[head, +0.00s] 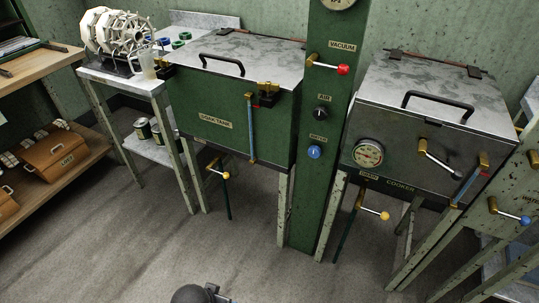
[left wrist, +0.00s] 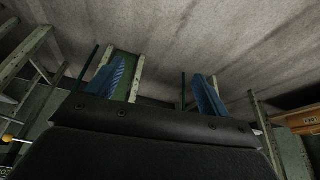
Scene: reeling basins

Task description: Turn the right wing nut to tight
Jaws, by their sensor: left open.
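I cannot surely pick out the right wing nut at this size. My right gripper is not in view.
A green column (head: 320,130) with vacuum, air and water controls stands between tank and cooker. Yellow-knobbed drain valves (head: 226,175) stick out below. A reel (head: 118,32) stands on a side table at left. The floor (head: 120,245) in front is clear.

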